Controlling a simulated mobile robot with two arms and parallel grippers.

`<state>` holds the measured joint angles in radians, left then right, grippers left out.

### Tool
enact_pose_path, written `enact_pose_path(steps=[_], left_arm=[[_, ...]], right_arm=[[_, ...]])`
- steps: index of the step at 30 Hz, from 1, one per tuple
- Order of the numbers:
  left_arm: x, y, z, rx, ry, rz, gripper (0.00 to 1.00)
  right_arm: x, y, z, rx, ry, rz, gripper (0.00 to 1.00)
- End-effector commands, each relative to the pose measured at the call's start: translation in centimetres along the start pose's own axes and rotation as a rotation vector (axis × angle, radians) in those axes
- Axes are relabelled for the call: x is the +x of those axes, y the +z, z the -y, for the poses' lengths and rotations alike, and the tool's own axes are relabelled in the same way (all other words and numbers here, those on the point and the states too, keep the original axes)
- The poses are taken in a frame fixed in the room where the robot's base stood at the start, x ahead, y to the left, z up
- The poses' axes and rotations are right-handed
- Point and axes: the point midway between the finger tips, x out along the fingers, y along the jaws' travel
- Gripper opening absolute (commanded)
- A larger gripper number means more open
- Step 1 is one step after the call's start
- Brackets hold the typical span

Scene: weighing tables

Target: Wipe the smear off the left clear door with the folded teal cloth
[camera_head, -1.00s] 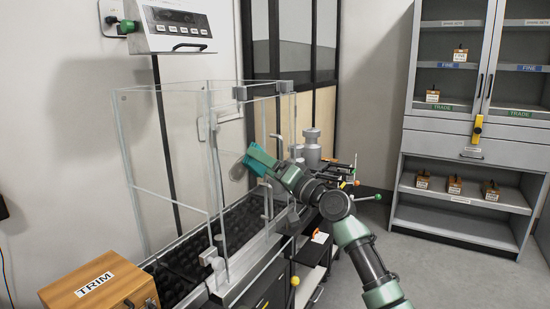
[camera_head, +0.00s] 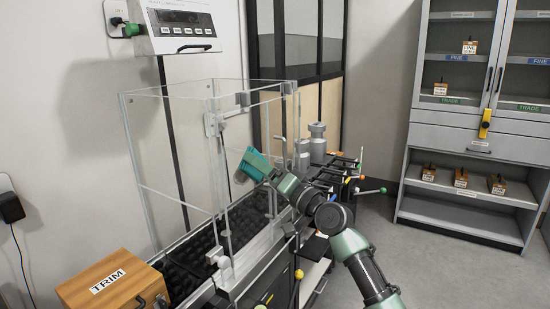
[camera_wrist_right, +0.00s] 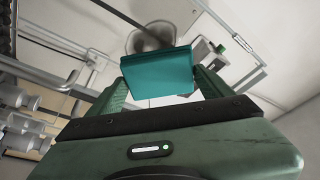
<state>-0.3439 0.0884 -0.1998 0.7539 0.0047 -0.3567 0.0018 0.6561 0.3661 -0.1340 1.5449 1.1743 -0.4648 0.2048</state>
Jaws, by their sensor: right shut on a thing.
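The folded teal cloth (camera_head: 251,164) is in my right gripper (camera_head: 265,172), whose fingers are shut on it. The cloth (camera_wrist_right: 158,72) also shows between the fingers of the right gripper (camera_wrist_right: 158,85) in the right wrist view. The clear door (camera_head: 226,150) is part of the glass case, in front of the cloth. The grey, roundish smear (camera_wrist_right: 150,38) shows just beyond the cloth's edge in the wrist view, partly covered by it. I cannot tell whether the cloth touches the door. My left gripper is not in view.
The glass case stands over a dark, bumpy bed (camera_head: 205,245). A wooden TRIM box (camera_head: 115,282) is at the front left. A display unit (camera_head: 180,28) hangs above. Metal weights (camera_head: 317,145) stand behind my right arm. A grey cabinet (camera_head: 465,135) is at the right, with open floor before it.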

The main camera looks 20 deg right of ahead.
Motion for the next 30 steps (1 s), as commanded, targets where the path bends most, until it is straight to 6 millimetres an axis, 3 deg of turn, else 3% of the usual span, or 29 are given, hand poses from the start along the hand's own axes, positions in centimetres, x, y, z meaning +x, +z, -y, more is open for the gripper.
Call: enact_pose_path(steps=[1, 5, 6, 8, 22, 30], left_arm=[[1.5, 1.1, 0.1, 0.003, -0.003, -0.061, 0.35], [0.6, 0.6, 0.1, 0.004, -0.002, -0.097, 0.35], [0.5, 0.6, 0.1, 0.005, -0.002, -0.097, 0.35], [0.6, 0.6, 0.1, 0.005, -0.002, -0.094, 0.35], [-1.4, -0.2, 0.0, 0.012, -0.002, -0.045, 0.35], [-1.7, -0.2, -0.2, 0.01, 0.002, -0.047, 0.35]], right_arm=[[-0.4, 1.5, -0.9, 0.001, 0.001, 0.001, 0.43], [-0.6, 2.3, -0.4, 0.001, 0.001, 0.002, 0.43], [-0.6, 2.4, -0.3, 0.001, 0.001, 0.001, 0.38], [-0.6, 2.5, -0.3, 0.0, 0.001, 0.002, 0.37], [-0.8, 4.7, 2.2, 0.004, -0.001, 0.01, 0.37], [-0.8, 5.0, 2.5, 0.007, -0.004, 0.011, 0.37]])
